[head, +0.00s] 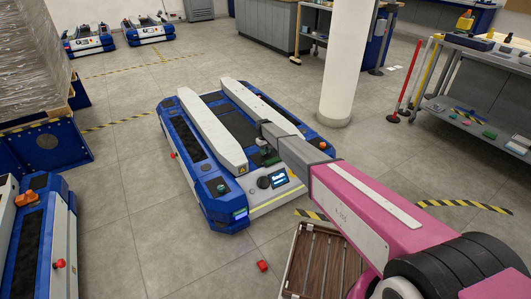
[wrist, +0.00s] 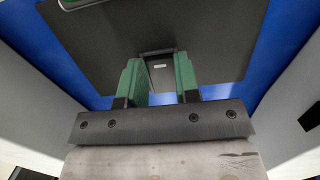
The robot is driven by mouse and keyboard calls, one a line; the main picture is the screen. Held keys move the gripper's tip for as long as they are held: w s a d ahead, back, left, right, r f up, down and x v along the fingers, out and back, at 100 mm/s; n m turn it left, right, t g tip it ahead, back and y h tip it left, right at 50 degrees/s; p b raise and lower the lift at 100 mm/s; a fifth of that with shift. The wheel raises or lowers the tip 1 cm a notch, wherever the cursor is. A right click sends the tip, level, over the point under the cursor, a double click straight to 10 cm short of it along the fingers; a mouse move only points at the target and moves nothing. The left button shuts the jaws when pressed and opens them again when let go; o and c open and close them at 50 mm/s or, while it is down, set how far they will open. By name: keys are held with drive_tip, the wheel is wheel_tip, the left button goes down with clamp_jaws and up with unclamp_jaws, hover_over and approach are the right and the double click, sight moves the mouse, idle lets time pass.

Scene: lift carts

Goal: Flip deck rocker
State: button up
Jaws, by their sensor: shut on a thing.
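The lift cart (head: 228,220) is blue and white, with two long white rails along its top and a dark deck. My gripper (head: 268,156) reaches down at its near end, between the rails, beside the lit screen (head: 279,177). In the wrist view its two green fingers (wrist: 160,82) stand on either side of the deck rocker (wrist: 160,70), a small grey and black piece on the dark panel. The fingers are shut on it. Which way the rocker is tilted cannot be told. In the head view my arm and gripper hide the rocker.
A white pillar (head: 346,65) stands right behind the cart. Another cart (head: 38,240) is at the left, below a wrapped pallet load (head: 40,60). A shelf bench (head: 475,110) is at the right. A small red object (head: 262,265) lies on the floor in front.

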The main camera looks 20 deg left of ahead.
drive_tip(key=shift+w+a+g+h, duration=0.1)
drive_tip(key=shift+g+h, duration=0.4)
drive_tip(key=shift+h, duration=0.1)
drive_tip(key=o, duration=0.9)
drive_tip(key=shift+r, duration=0.15)
drive_tip(key=v, duration=1)
drive_tip(key=shift+a+r, duration=0.1)
drive_tip(key=shift+r, duration=0.2)
